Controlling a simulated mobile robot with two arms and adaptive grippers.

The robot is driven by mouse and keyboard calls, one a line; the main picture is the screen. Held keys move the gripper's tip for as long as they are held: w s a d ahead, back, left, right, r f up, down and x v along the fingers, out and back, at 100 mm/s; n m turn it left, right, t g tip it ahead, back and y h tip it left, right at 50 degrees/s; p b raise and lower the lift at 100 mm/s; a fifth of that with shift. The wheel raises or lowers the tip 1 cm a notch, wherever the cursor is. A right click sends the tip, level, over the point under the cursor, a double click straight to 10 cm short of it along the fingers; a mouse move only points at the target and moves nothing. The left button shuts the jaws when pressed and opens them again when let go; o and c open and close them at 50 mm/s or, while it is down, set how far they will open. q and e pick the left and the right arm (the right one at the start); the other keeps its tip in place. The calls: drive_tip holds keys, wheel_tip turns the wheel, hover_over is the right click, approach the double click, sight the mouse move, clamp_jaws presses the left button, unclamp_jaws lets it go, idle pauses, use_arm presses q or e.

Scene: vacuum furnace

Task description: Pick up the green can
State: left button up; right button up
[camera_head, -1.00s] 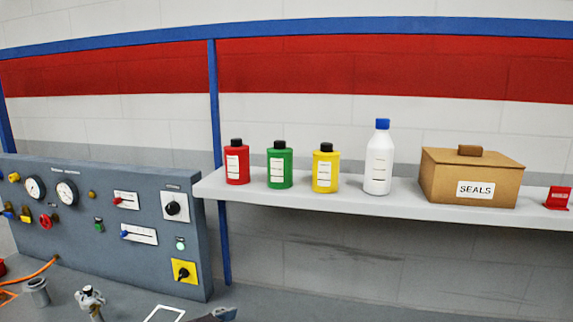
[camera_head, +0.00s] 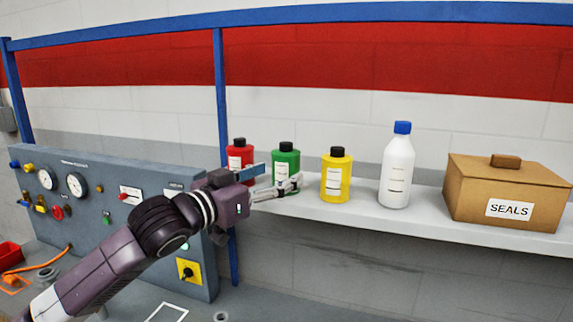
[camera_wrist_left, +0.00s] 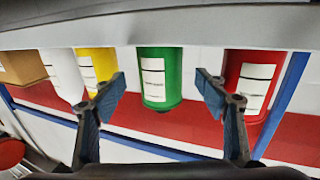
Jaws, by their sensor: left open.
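The green can (camera_head: 286,163), with a black cap and white label, stands upright on the shelf between the red can (camera_head: 239,153) and the yellow can (camera_head: 337,175). My left gripper (camera_head: 278,180) is open and empty in front of the green can, covering its lower part in the head view. The left wrist view is upside down. There the green can (camera_wrist_left: 172,80) shows between the two spread fingers (camera_wrist_left: 160,90), beyond their tips, with no contact visible. The red can (camera_wrist_left: 250,80) and yellow can (camera_wrist_left: 97,64) lie outside the fingers. My right gripper is not in view.
The grey shelf (camera_head: 437,221) also holds a white bottle (camera_head: 397,170) with a blue cap and a brown SEALS box (camera_head: 503,193). A blue post (camera_head: 222,90) rises near the shelf's left end.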

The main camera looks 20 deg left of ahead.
sight(277, 174)
use_arm(q)
drive_tip(key=p+x, duration=0.1)
drive_tip(key=x, duration=0.2)
drive_tip(key=shift+w+d, duration=0.1)
drive_tip(key=shift+w, duration=0.3)
drive_tip(key=shift+w+d+f, duration=0.1)
drive_tip(key=shift+w+d, duration=0.05)
drive_tip(key=shift+w, duration=0.15)
drive_tip(key=shift+s, duration=0.2)
drive_tip(key=shift+c, duration=0.8)
drive_tip(key=c, duration=1.3)
drive_tip(key=shift+c, duration=0.4)
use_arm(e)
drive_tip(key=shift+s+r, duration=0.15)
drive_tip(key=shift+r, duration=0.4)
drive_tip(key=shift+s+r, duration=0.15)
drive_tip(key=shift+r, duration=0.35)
use_arm(q)
drive_tip(key=shift+r, duration=0.2)
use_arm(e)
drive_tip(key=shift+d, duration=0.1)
